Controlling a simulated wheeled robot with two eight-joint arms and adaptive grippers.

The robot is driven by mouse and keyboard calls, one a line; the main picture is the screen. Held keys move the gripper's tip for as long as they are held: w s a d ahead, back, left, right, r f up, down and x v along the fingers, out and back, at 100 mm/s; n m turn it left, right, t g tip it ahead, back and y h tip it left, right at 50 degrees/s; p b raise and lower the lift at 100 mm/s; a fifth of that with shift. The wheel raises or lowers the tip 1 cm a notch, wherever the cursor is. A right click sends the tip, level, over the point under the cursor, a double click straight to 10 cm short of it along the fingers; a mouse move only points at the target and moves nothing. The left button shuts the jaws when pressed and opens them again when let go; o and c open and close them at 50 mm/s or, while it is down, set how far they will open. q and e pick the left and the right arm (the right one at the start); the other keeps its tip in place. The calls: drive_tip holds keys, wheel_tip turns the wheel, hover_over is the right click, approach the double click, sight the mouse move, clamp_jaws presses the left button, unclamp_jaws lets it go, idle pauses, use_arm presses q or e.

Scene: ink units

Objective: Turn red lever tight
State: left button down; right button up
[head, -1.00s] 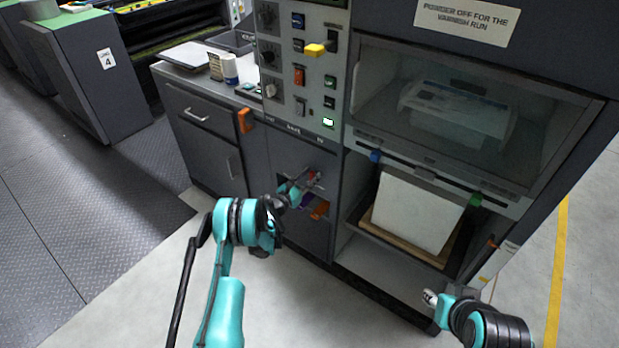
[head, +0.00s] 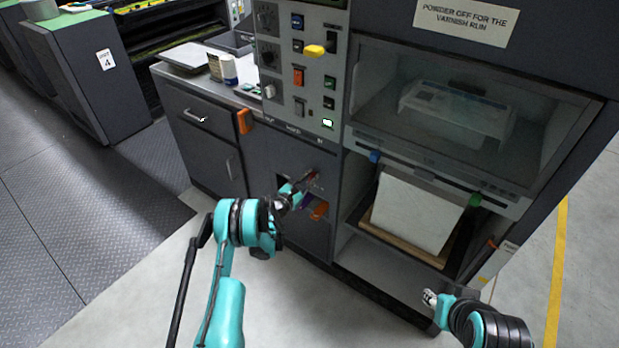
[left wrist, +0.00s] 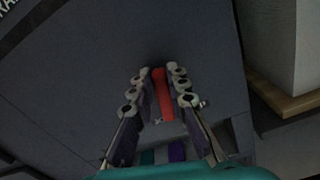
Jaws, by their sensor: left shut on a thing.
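The red lever (left wrist: 162,95) stands between the fingers of my left gripper (left wrist: 158,82) in the left wrist view. The fingers lie along both sides of it, and its top end shows between the fingertips. In the head view my left gripper (head: 306,181) is at the recessed opening in the lower front of the dark machine cabinet (head: 258,160). There the lever is mostly hidden by the gripper. My right gripper (head: 430,297) hangs clear of the machine at the lower right; its fingers are too small to read.
An orange handle (head: 320,210) and a purple part sit just below my left gripper. An open bay with a white paper stack (head: 410,212) lies to the right. An orange handle (head: 244,121) sticks out at upper left. The floor in front is free.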

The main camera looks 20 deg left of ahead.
sight(321, 160)
use_arm(q)
drive_tip(key=m, duration=0.3)
drive_tip(key=d+f+m, duration=0.1)
drive_tip(key=m, duration=0.7)
drive_tip(key=shift+s+d+f, duration=0.35)
drive_tip(key=shift+d, duration=0.05)
drive_tip(key=shift+d+f+m, duration=0.1)
drive_tip(key=shift+f+m, duration=0.15)
drive_tip(key=shift+m, duration=0.8)
drive_tip(key=shift+f+m, duration=0.25)
drive_tip(key=shift+m, duration=0.8)
drive_tip(key=c, duration=1.5)
unclamp_jaws()
wheel_tip(321, 160, up, 10)
